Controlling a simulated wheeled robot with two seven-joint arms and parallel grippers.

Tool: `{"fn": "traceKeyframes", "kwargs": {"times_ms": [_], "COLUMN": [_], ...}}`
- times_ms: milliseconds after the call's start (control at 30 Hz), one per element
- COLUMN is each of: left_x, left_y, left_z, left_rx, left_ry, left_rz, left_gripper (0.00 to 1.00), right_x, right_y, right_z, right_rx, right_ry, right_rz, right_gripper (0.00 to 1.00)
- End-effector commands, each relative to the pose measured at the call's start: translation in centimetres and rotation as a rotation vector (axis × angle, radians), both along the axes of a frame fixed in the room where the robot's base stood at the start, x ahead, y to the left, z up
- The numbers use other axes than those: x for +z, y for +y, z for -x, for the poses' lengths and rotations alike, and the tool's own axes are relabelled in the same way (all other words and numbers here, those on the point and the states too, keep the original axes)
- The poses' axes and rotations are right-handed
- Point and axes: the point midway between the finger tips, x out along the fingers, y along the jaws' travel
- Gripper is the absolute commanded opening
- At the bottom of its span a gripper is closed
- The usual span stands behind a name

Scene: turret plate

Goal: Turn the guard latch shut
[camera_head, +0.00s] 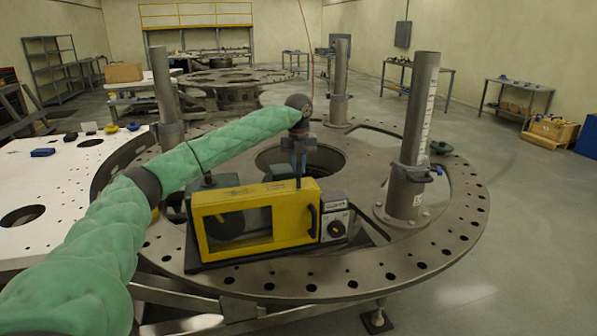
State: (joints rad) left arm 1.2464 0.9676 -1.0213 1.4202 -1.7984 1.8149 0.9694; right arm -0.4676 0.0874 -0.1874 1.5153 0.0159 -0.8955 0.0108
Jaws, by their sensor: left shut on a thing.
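A yellow guard (205,222) with a clear window and a dark handle (312,218) stands on the turret plate (420,252). A grey box with a round black dial (335,228) sits at the guard's right end; its small lettering is hard to read. My left arm reaches in from the left, over the guard. My left gripper (299,172) points down at the guard's top right and is shut on a thin dark upright piece there. I cannot tell if this piece is the latch. The fingertips are small and partly hidden. My right gripper is not in view.
A tall post with a scale (413,140) rises from the plate on the right; two other posts (340,80) (163,85) stand farther back. A white table (50,200) with small parts lies at the left.

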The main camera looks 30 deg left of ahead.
Motion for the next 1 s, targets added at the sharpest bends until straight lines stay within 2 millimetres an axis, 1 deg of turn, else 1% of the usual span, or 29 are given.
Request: {"fn": "traceKeyframes", "kwargs": {"times_ms": [200, 400, 700, 1000], "left_x": [0.1, 0.2, 0.3, 0.4], "left_y": [0.1, 0.1, 0.1, 0.1], "left_z": [-0.1, -0.1, -0.1, -0.1], "left_rx": [0.149, 0.236, 0.285, 0.287], "left_ry": [-0.004, -0.005, -0.006, -0.005], "left_rz": [0.001, 0.0, 0.0, 0.001], "left_gripper": [0.0, 0.0, 0.0, 0.0], "right_x": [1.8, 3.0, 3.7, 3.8], "right_y": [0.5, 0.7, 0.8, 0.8], "right_z": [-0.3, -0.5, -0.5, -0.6], "right_rx": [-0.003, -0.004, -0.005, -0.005], "right_ry": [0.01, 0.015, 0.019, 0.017], "right_rz": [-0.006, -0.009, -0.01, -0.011], "right_gripper": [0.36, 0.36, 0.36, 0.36]}}
